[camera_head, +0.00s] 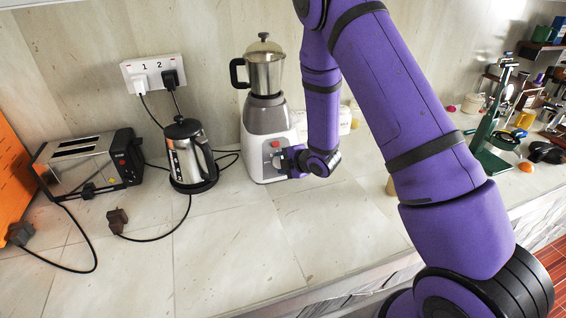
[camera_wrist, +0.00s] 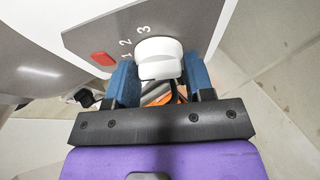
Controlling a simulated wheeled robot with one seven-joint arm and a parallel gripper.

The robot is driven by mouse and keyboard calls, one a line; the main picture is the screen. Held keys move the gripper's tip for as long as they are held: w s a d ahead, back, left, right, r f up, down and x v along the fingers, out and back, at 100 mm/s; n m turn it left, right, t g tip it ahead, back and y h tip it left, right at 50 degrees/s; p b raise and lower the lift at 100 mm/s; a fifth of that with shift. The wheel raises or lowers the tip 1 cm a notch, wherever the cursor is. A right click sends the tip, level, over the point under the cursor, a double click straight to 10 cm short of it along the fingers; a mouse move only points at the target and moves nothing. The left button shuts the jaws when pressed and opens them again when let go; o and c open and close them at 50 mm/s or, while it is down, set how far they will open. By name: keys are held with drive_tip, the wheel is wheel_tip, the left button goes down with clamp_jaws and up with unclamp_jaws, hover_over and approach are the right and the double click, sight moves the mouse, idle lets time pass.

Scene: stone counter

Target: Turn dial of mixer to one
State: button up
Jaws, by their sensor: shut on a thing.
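The mixer (camera_head: 267,122) stands upright on the counter at the back wall, with a white and grey base and a steel jar on top. In the wrist view its white dial (camera_wrist: 159,58) sits on a grey panel (camera_wrist: 108,30) beside the marks 1, 2 and 3 and a red button (camera_wrist: 103,58). My gripper (camera_wrist: 160,80) has its two blue fingers on either side of the dial and is shut on it. It also shows at the mixer's front in the head view (camera_head: 290,160). The dial's exact pointing direction is hard to tell.
A kettle (camera_head: 186,155) and a toaster (camera_head: 88,162) stand left of the mixer. A wall socket (camera_head: 155,74) holds two plugs. A loose plug (camera_head: 117,218) lies on the counter. The front middle of the counter (camera_head: 235,245) is clear.

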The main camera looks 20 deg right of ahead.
idle(0.4)
drive_tip(key=o, duration=0.8)
drive_tip(key=v, duration=1)
drive_tip(key=shift+s, duration=0.35)
drive_tip(key=shift+d, duration=0.15)
